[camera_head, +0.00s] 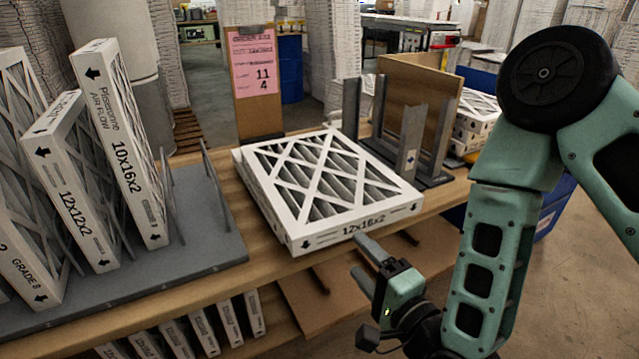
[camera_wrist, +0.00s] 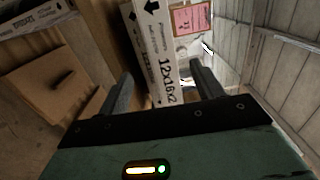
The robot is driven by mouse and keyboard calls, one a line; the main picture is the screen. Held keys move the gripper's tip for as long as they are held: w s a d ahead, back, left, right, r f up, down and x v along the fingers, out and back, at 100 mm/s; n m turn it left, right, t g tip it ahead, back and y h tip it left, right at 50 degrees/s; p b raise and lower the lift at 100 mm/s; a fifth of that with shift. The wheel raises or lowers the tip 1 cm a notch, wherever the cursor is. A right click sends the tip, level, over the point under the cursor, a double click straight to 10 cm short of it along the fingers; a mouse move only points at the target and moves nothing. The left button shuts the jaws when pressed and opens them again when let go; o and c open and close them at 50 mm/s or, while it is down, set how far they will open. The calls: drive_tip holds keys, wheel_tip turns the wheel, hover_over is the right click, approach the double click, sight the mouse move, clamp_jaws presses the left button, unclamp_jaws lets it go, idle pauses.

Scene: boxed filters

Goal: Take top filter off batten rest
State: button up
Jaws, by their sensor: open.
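A white-framed filter (camera_head: 335,185) marked 12x16x2 lies flat on the wooden bench, its lattice face up. Its labelled near edge faces my gripper. What lies under it is mostly hidden, so I cannot tell the batten rest or any filter below it. My gripper (camera_head: 363,262) is just off the bench's front, close to that near edge, with fingers apart and nothing held. In the wrist view, the labelled edge (camera_wrist: 155,55) runs between and beyond the two open fingers (camera_wrist: 161,80). I cannot tell whether either finger touches it.
A grey rack (camera_head: 200,225) with several upright filters (camera_head: 125,145) stands at left. A grey upright holder (camera_head: 408,140) with a brown board (camera_head: 418,95) stands behind right. A pink label sheet (camera_head: 252,62) is at the back. Boxed filters fill the shelf below (camera_head: 205,335).

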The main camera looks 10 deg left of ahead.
sight(340, 234)
drive_tip(key=b+x, duration=0.1)
drive_tip(key=b, duration=0.1)
drive_tip(key=b+x, duration=0.1)
drive_tip(key=shift+w+a+f+b, duration=0.1)
drive_tip(key=shift+w+f+b, duration=0.05)
drive_tip(key=shift+f+b, duration=0.15)
drive_tip(key=x, duration=0.2)
drive_tip(key=r+p+x, duration=0.1)
drive_tip(key=x, duration=0.1)
drive_tip(key=shift+d+p+x, duration=0.2)
drive_tip(key=shift+p+x, duration=0.35)
drive_tip(key=shift+x, duration=2.65)
drive_tip(key=shift+w+f, duration=0.1)
drive_tip(key=shift+w, duration=0.05)
drive_tip(key=c, duration=1.2)
